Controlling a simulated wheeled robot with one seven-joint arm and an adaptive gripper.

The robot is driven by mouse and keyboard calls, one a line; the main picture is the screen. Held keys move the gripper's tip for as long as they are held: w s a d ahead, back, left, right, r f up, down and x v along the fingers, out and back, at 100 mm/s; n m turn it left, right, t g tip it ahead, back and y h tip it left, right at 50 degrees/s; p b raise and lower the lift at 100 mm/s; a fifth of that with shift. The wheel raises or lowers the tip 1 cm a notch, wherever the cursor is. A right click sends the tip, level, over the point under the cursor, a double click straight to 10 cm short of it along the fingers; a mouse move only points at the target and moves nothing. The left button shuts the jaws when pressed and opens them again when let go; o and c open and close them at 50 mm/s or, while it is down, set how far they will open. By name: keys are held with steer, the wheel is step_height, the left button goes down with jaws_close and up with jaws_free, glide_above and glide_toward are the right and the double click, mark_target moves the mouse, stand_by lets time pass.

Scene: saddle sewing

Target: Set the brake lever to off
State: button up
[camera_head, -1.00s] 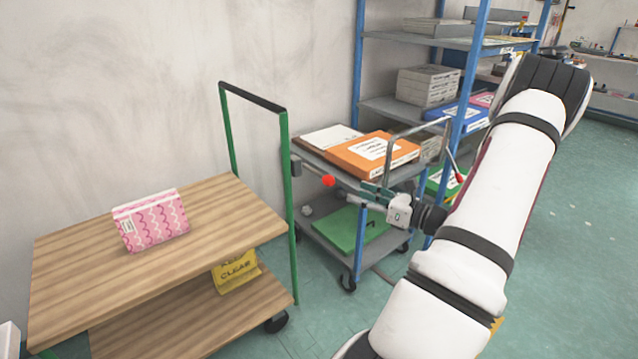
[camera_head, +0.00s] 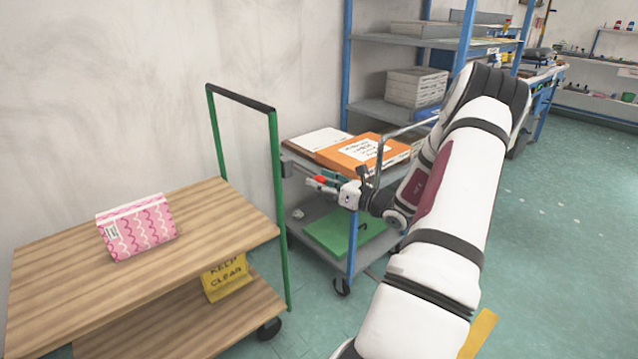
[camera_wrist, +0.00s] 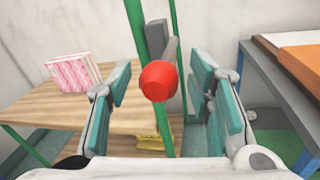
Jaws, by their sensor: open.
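The brake lever's red knob (camera_wrist: 158,80) sits between the two spread fingers of my gripper (camera_wrist: 160,98) in the wrist view, with its grey shaft (camera_wrist: 171,52) running up behind it. In the head view the red knob (camera_head: 321,180) is small and partly covered by my gripper (camera_head: 328,180), which reaches it beside the grey trolley. My gripper is open; gaps show between the knob and both green finger pads in the wrist view. The lever's mount is hard to make out.
A grey trolley (camera_head: 318,205) holds an orange box (camera_head: 362,152). Blue shelving stands behind. Green floor is open at the right.

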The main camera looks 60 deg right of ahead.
steer(key=shift+w, duration=0.4)
steer(key=shift+c, duration=0.2)
jaws_close()
steer(key=shift+r, duration=0.15)
